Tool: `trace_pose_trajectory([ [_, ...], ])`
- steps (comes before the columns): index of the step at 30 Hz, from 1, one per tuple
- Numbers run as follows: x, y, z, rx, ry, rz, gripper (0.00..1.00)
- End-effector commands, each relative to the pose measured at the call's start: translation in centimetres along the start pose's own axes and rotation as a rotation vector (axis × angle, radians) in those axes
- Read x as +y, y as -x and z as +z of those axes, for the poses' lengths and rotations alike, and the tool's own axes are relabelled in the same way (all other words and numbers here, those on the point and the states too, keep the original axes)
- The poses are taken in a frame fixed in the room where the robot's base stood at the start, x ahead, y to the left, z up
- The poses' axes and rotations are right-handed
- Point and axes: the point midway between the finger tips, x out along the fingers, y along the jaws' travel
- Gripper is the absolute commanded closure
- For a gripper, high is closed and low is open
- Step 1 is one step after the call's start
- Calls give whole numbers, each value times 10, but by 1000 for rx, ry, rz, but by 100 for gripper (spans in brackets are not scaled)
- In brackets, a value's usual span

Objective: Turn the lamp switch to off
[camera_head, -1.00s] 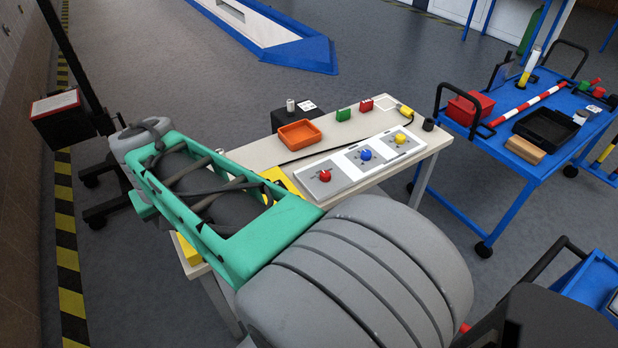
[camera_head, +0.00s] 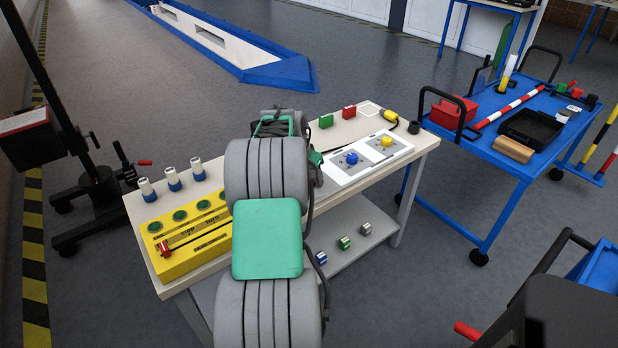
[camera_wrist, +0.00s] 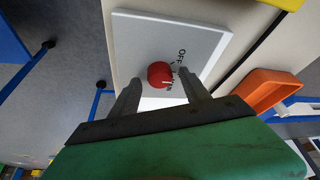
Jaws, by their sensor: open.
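A red round knob (camera_wrist: 160,72) sits on a pale grey square panel (camera_wrist: 205,45), with a black OFF label (camera_wrist: 182,56) beside it in the wrist view. My gripper (camera_wrist: 160,86) is open, with one finger on each side of the knob and its tips close to it. I cannot tell whether the fingers touch it. The row's blue knob (camera_head: 352,158) and yellow knob (camera_head: 386,141) show to the right of my arm.
An orange bin (camera_wrist: 268,93) stands close to my gripper. A yellow box (camera_head: 180,262) with green round parts and a red lever lies at the table's left. Green (camera_head: 326,121) and red (camera_head: 349,111) blocks stand behind the knobs. A blue cart (camera_head: 500,170) is at the right.

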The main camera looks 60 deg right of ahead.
Motion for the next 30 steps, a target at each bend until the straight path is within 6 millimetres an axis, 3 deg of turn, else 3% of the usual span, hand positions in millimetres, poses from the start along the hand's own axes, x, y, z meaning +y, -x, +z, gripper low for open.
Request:
trace_pose_trajectory([
  [8,0,-2,0,0,1,-1,46],
  [27,0,-2,0,0,1,-1,99],
  [30,-1,-2,0,0,1,-1,100],
])
